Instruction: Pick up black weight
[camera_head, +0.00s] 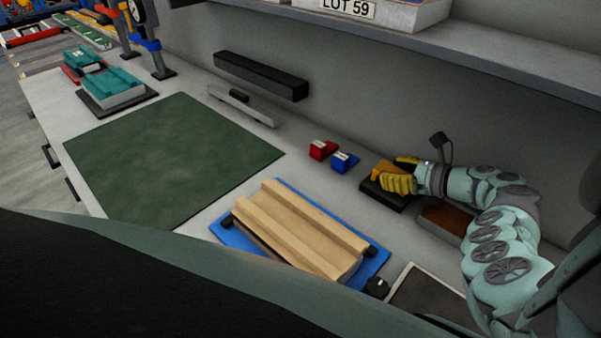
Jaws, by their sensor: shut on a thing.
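A brown-topped dark block (447,219) lies close below my gripper. Red (320,150) and blue (345,162) small items stand to the left. Wooden strips (300,235) lie on a blue sheet (235,238). A green mat (170,155) is clear. A shelf (470,57) overhangs behind.

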